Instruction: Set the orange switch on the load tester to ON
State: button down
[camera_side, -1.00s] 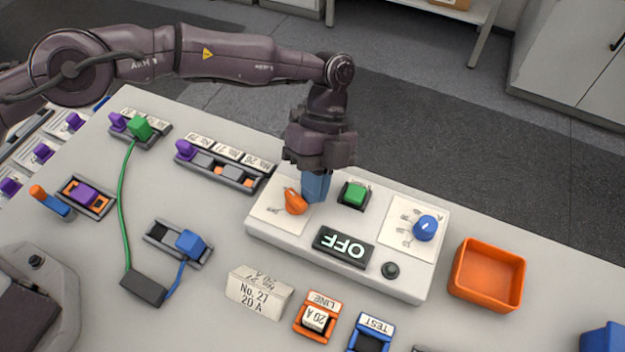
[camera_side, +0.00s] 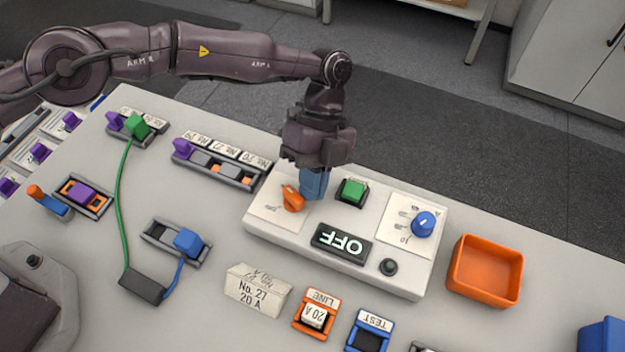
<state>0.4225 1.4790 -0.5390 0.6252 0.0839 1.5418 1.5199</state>
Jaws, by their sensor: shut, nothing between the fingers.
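The load tester (camera_side: 335,273) is a pale box at the middle right of the table. Its orange switch (camera_side: 292,198) is a rotary knob on a white plate at the tester's left end. The tester's display (camera_side: 342,244) reads OFF, upside down in this view. My gripper (camera_side: 313,188) points down over the tester, with its blue fingers shut and empty. The fingers are just right of the orange switch and overlap its edge in the picture; I cannot tell whether they touch it.
The tester also carries a green button (camera_side: 352,191), a blue knob (camera_side: 423,224) and a small dark button (camera_side: 389,267). An orange bin (camera_side: 485,271) stands to its right. A No. 27 block (camera_side: 257,290) and an orange 20 A holder (camera_side: 316,316) lie in front.

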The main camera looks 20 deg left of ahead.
jog(key=shift+a, duration=0.1)
dwell(0.5)
jog(key=shift+s+a, duration=0.2)
jog(key=shift+a, duration=0.45)
jog(key=shift+a+f, duration=0.1)
jog(key=shift+a, duration=0.2)
jog(key=shift+d+v, duration=0.25)
jog(key=shift+v, duration=1.05)
jog(key=shift+d+v, duration=0.2)
jog(key=shift+v, duration=1.05)
jog(key=shift+d+v, duration=0.25)
jog(key=shift+v, duration=1.05)
jog(key=shift+n, duration=0.3)
